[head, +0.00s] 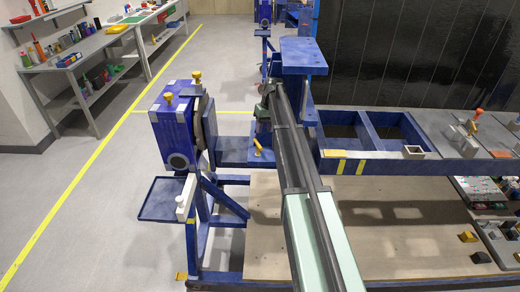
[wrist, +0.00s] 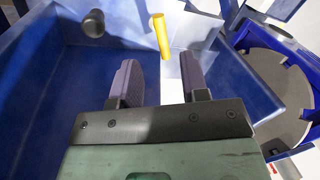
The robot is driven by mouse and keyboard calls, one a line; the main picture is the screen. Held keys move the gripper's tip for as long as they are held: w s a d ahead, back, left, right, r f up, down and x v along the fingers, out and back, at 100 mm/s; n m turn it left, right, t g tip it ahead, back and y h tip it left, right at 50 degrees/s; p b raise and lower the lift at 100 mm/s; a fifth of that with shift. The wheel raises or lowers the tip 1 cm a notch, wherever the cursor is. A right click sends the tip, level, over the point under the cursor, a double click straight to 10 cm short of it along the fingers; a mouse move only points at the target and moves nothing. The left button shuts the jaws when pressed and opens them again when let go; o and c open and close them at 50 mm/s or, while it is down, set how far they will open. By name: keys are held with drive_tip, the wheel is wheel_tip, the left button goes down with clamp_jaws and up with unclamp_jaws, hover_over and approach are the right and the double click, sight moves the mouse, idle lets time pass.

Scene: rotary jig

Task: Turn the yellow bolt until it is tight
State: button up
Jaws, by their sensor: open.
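The yellow bolt (wrist: 161,36) shows in the wrist view as a slim yellow rod against a pale plate, ahead of my gripper (wrist: 158,62). My gripper is open. Its two dark fingers stand apart, with the bolt's lower end in line with the gap between them and nothing held. In the head view, a small yellow rod (head: 257,146) near the end of my arm, on the blue jig frame, looks like the same bolt. My fingers are too small to make out there. Whether the bolt's threads are seated cannot be told.
A blue wall (wrist: 75,75) and a dark round knob (wrist: 93,23) lie left of my fingers in the wrist view. A blue housing (head: 172,130) with yellow knobs stands left of my arm. A blue tray (head: 160,212) is below it. Open floor lies further left.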

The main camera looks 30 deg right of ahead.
sight(260, 146)
drive_tip(key=f+b, duration=0.3)
drive_tip(key=a+f+b, duration=0.1)
drive_tip(key=f+b, duration=0.2)
drive_tip(key=f, duration=0.1)
drive_tip(key=a+f+b, duration=0.1)
drive_tip(key=f+b, duration=0.2)
drive_tip(key=shift+w+f+b, duration=0.1)
drive_tip(key=shift+f+b, duration=0.15)
drive_tip(key=shift+b, duration=0.15)
drive_tip(key=shift+r, duration=0.15)
clamp_jaws()
